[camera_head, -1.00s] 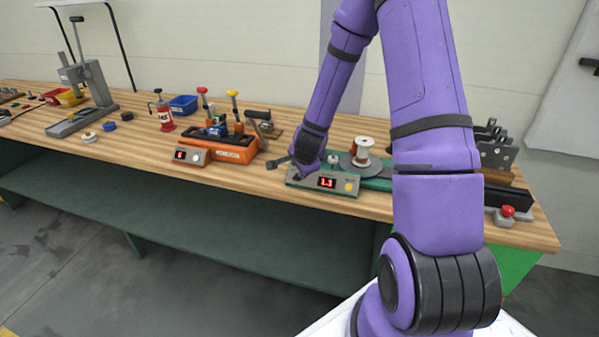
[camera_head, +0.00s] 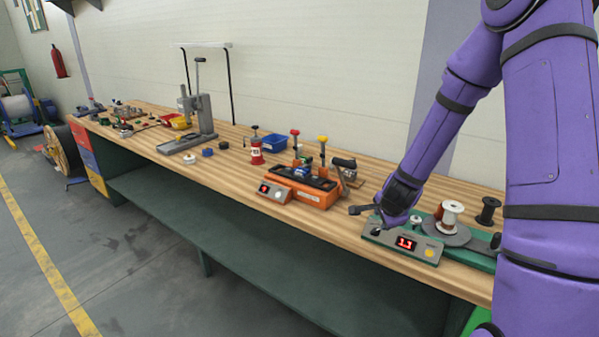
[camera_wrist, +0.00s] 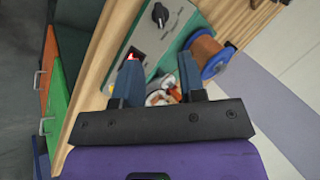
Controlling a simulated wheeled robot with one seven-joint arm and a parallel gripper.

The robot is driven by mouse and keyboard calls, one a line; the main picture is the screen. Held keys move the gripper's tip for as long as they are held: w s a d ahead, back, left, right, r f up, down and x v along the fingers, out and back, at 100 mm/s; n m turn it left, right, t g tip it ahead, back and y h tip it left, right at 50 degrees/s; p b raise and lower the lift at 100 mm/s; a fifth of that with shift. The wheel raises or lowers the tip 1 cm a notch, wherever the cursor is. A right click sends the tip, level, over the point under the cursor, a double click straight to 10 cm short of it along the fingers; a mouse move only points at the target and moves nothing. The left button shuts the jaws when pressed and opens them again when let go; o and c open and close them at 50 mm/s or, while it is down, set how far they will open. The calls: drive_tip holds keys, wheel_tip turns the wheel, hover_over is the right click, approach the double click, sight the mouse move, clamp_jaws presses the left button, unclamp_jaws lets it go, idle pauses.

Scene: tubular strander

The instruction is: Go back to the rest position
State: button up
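The purple arm reaches from the right side of the head view and hides part of the bench.
A copper spool (camera_head: 449,217) stands behind the display. The grey floor (camera_head: 130,270) in front is clear.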

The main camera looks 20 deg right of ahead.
drive_tip(key=s+a+r+n+y, duration=0.1)
drive_tip(key=s+a+r+n, duration=0.25)
drive_tip(key=r, duration=0.35)
drive_tip(key=s+a+r+n+y, duration=0.1)
drive_tip(key=s+a+r+n, duration=0.2)
drive_tip(key=r, duration=0.4)
drive_tip(key=s+a+r+n+y, duration=0.1)
drive_tip(key=s+a+r+n, duration=0.1)
drive_tip(key=a+r+n, duration=0.4)
drive_tip(key=s+r+n, duration=0.2)
drive_tip(key=s+r, duration=0.3)
drive_tip(key=s, duration=0.5)
drive_tip(key=s+a+r+n+g, duration=0.1)
drive_tip(key=s+r+n, duration=0.2)
drive_tip(key=s, duration=0.7)
wheel_tip(320, 180, up, 2)
drive_tip(key=shift+r+n+h, duration=0.2)
drive_tip(key=shift+n+h, duration=0.1)
drive_tip(key=shift+n, duration=0.05)
drive_tip(key=shift+a, duration=0.1)
